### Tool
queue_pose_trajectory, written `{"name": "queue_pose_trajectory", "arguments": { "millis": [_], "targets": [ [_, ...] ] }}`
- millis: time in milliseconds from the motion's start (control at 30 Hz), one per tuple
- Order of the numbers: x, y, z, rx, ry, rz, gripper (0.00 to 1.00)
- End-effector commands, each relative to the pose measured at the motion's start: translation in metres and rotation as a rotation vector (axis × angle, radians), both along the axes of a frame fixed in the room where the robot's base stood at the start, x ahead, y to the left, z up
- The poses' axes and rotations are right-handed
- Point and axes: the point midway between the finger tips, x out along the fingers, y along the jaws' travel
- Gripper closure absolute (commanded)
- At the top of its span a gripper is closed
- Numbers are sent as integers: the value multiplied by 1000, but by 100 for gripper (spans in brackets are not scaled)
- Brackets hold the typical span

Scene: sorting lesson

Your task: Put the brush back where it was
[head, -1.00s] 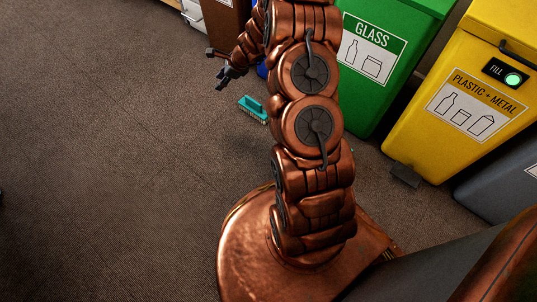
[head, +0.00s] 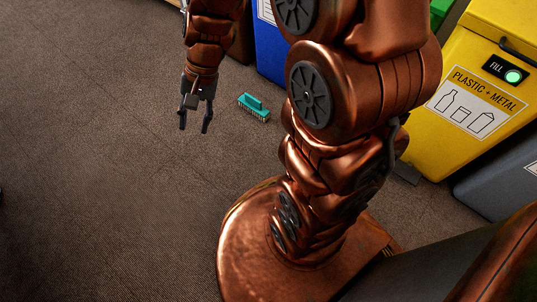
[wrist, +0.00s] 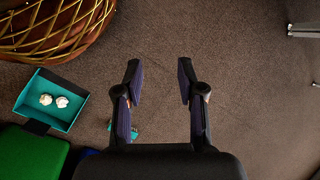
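The brush (head: 254,106), teal with pale bristles, lies on the carpet in the head view, left of my arm and in front of the blue bin. My gripper (head: 195,128) is open and empty to the left of the brush, apart from it. In the wrist view the two fingers of my gripper (wrist: 160,76) are spread with only carpet between them. A bit of teal, likely the brush (wrist: 134,134), shows beside the left finger, which hides most of it.
Blue (head: 272,52) and yellow (head: 465,120) bins line the back right; a grey bin (head: 505,180) is nearer. The wrist view shows a teal tray-like thing (wrist: 28,103) with two whitish pieces and a golden wire basket (wrist: 50,30). Carpet (head: 90,150) at left is clear.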

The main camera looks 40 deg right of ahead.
Motion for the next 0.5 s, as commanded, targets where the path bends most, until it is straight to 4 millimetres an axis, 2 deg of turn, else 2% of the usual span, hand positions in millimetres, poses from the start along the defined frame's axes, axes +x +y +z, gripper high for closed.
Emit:
{"name": "queue_pose_trajectory", "arguments": {
  "millis": [33, 300, 500],
  "targets": [
    [-18, 1, 5, -20, -2, 63, 61],
    [-110, -17, 25, -141, 9, 389, 61],
    [-166, -41, 34, -227, 34, 582, 61]
  ]
}}
